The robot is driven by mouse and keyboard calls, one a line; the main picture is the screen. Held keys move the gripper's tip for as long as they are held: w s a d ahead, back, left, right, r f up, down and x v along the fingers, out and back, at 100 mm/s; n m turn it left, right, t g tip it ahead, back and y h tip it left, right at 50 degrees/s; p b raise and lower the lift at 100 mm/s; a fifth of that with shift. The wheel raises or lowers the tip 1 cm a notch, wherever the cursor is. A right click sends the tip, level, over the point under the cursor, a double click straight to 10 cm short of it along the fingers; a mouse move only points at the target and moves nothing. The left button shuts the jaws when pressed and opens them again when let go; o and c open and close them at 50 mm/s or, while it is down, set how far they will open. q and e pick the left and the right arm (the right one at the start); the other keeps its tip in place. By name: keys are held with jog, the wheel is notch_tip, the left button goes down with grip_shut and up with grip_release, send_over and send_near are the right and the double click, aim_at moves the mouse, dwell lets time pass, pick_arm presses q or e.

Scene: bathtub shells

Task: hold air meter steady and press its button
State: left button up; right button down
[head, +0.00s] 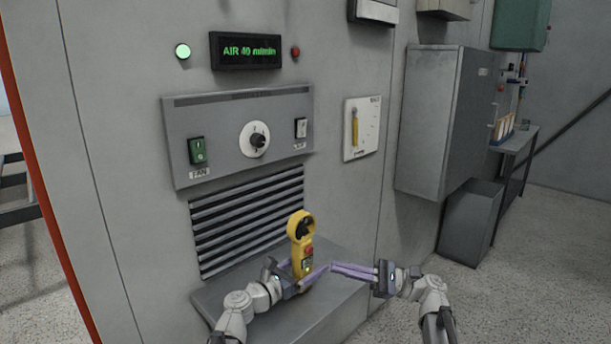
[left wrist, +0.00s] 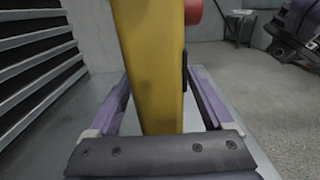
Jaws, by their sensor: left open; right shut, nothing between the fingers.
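The yellow air meter (head: 299,228) stands upright on a grey ledge in front of the louvred vent, with a round fan head on top. A red knob-like part (head: 309,251) shows on its side; it also shows in the left wrist view (left wrist: 193,11). My left gripper (head: 313,273) is open, its purple fingers on either side of the meter's handle (left wrist: 150,70), with gaps visible in the left wrist view. My right gripper (head: 332,267) is shut and empty, its fingertips just right of the meter, below the red part. Whether they touch anything is unclear.
The grey ledge (head: 335,300) juts from the cabinet under the vent (head: 245,222). Above are a control panel (head: 222,130) with a dial and switches, and a display (head: 245,50) reading AIR 40 m/min. A grey bin (head: 468,222) stands at the right; floor between is clear.

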pick_arm(q)
jog(key=v, duration=1.2)
jog(key=shift+d, duration=0.15)
